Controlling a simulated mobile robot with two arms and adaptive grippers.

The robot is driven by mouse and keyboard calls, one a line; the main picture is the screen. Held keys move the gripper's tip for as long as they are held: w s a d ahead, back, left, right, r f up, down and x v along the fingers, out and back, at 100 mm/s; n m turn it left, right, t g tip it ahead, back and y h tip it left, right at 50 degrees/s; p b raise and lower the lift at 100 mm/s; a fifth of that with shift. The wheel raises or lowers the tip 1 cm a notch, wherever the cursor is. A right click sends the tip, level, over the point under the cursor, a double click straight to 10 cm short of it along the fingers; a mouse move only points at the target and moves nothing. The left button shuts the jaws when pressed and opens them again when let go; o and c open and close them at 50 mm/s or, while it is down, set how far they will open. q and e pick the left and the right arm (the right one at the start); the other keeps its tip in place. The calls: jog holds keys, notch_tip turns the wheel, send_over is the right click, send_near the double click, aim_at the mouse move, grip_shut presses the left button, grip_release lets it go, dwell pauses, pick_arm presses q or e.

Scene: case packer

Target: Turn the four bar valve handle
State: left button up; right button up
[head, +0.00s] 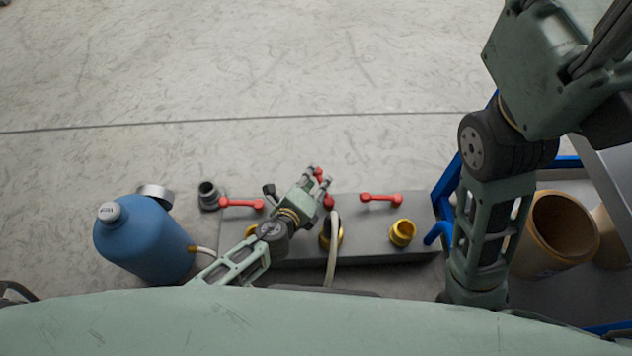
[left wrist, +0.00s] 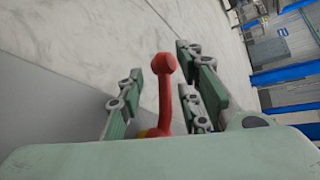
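Three red bar-shaped valve handles sit along a grey block (head: 285,248): a left one (head: 242,203), a middle one (head: 328,202) and a right one (head: 381,198). I cannot read which is the four bar one. My left gripper (head: 316,180) is over the middle handle and partly hides it. In the left wrist view a red handle (left wrist: 166,95) stands between the spread fingers of my left gripper (left wrist: 158,100). Gaps show on both sides, so the fingers look open and not closed on it. My right arm rises at the right; its gripper is not visible.
A blue gas bottle (head: 145,240) stands left of the block, with a pale hose. Yellow fittings, one on the right (head: 402,232), and another hose (head: 332,255) are at the block's near side. A blue-framed cart with a brown container (head: 562,232) is at right. The floor beyond is clear.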

pick_arm(q)
jog(key=shift+s+d, duration=0.1)
jog(key=shift+d, duration=0.05)
notch_tip(320, 180, up, 10)
dwell(0.6)
